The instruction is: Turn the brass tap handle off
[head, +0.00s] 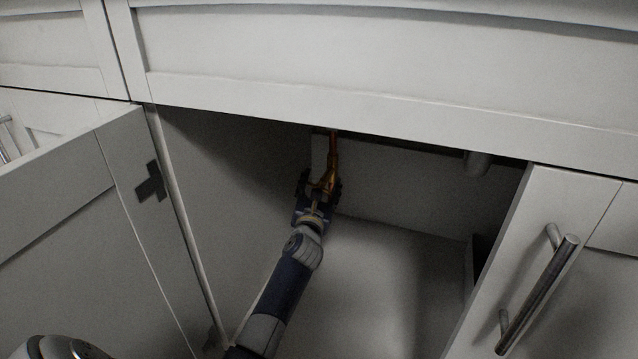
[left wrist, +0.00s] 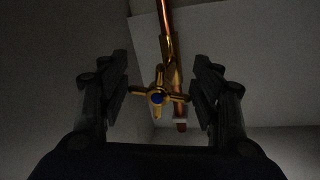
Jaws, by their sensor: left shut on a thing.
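The brass tap handle (left wrist: 157,98) is a small cross with a blue centre, seen face-on in the left wrist view. It sits on a coppery pipe (left wrist: 167,35), which also shows in the head view (head: 333,150), coming down inside the open cabinet. My left gripper (head: 320,184) reaches into the cabinet with its fingers on either side of the handle. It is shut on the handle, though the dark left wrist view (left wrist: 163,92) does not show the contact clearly. My right gripper is not in view.
An open cabinet door (head: 75,235) stands at the left. Another door with a metal bar handle (head: 538,295) is at the right. The cabinet's top rail (head: 400,125) runs above my arm. A grey pipe stub (head: 478,164) hangs at the back right. The cabinet floor (head: 370,290) looks clear.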

